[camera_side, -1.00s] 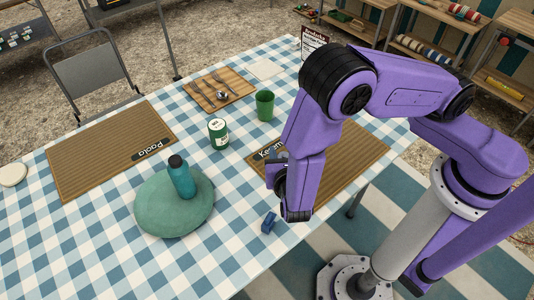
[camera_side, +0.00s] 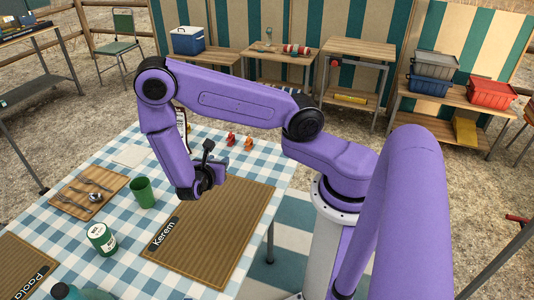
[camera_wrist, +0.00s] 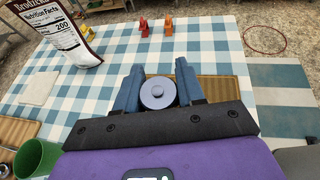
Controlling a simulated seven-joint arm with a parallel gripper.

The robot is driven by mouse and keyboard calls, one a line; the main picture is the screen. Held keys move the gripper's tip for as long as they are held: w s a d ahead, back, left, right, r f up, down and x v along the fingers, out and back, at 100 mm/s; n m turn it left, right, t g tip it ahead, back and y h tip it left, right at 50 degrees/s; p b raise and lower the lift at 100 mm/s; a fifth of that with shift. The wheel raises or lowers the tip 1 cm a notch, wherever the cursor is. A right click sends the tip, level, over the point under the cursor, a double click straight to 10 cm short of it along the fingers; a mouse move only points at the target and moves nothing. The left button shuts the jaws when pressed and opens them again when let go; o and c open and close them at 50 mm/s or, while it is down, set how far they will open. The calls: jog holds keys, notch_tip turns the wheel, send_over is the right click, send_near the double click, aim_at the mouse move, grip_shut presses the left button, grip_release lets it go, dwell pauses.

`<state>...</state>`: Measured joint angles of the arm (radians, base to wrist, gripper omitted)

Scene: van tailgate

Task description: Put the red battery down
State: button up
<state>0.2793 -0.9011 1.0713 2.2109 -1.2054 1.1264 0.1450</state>
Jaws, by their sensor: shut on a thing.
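My gripper (camera_side: 188,194) is above or near the far left end of the brown mat marked Kerem (camera_side: 215,235). In the wrist view its fingers (camera_wrist: 159,88) are shut on a round grey-blue thing (camera_wrist: 158,94) with a small raised centre, seen end-on like a battery end. I cannot see red on it; its sides are hidden. In the side view my gripper hides the held thing. Whether it touches the table or mat, I cannot tell. A small red thing (camera_side: 231,139) and an orange one (camera_side: 248,143) stand near the table's far edge.
A green cup (camera_side: 143,193), a white-and-green can (camera_side: 102,238) and a cutlery board (camera_side: 88,192) stand left of my gripper. A printed nutrition packet (camera_wrist: 58,32) rises at the wrist view's upper left. The checked cloth (camera_wrist: 190,42) beyond my fingers is largely clear.

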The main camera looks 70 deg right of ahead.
jog(key=s+d+m+g+y, duration=0.1)
jog(key=s+d+m+g, duration=0.5)
jog(key=d, duration=0.4)
jog(key=s+d+m+g+y, duration=0.1)
jog(key=s+d+m+g, duration=0.25)
jog(key=s+d, duration=0.55)
jog(key=shift+n+g, duration=0.25)
jog(key=shift+g, duration=0.1)
jog(key=w+d+f, duration=0.3)
jog(key=d, duration=0.1)
jog(key=w+d+f, duration=0.3)
jog(key=d, duration=0.1)
jog(key=w+d+f, duration=0.3)
jog(key=shift+w+d+f, duration=0.25)
jog(key=shift+d+f, duration=0.1)
jog(key=shift+d, duration=0.05)
jog(key=shift+f, duration=1.5)
jog(key=shift+f, duration=0.1)
jog(key=o, duration=1.1)
